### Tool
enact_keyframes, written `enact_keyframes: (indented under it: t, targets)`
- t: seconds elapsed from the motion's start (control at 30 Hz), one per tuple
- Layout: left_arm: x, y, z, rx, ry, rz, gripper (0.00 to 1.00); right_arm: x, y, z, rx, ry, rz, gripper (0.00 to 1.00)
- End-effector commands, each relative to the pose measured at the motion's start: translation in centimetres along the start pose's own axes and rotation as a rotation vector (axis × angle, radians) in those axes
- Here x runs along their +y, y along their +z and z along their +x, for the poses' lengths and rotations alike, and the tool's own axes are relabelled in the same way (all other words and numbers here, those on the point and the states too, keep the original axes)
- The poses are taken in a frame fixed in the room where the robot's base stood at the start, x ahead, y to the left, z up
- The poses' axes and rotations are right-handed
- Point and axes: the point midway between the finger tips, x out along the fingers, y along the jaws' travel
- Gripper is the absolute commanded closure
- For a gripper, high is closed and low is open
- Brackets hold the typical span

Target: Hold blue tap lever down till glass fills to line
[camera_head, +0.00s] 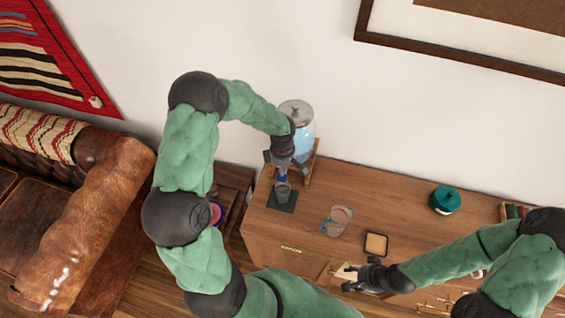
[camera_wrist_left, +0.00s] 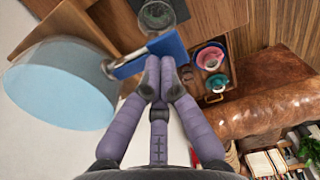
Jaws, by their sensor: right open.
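A clear drink dispenser (camera_head: 306,141) with pale blue water and a grey lid stands at the cabinet's back left; it fills the left of the left wrist view (camera_wrist_left: 62,92). Its blue tap lever (camera_wrist_left: 148,56) sticks out at the front. My left gripper (camera_wrist_left: 160,72) has its fingers together, tips at the lever, apparently touching it. A glass (camera_head: 283,193) stands on a dark mat (camera_head: 289,206) below the tap; it also shows in the left wrist view (camera_wrist_left: 157,14). Its water level and line cannot be made out. My right gripper (camera_head: 352,280) is open near the cabinet's front edge.
A clear pitcher (camera_head: 337,221) and a dark-rimmed square coaster (camera_head: 376,243) are on the wooden cabinet (camera_head: 395,207). A teal pot (camera_head: 445,200) stands farther right. A brown leather sofa (camera_head: 95,225) is at the left. The cabinet top between pitcher and pot is clear.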

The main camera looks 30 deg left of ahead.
Motion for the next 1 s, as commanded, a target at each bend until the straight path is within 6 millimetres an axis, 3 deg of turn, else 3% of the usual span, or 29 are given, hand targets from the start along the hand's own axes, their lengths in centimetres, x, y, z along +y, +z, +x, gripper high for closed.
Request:
enact_keyframes:
  t: [0.5,0.8,1.0]
  targets:
    - [0.0,0.0,0.7,0.000,0.001,-0.001,1.00,0.0,0.0,0.1,0.000,0.000,0.000,0.51]
    - [-0.2,0.0,2.3,0.001,0.001,-0.002,1.00,1.1,-0.1,3.2,0.000,0.000,0.000,0.51]
    - [-0.3,0.0,1.7,0.000,-0.002,-0.001,1.00,0.9,-0.1,2.4,0.000,0.000,0.000,0.51]
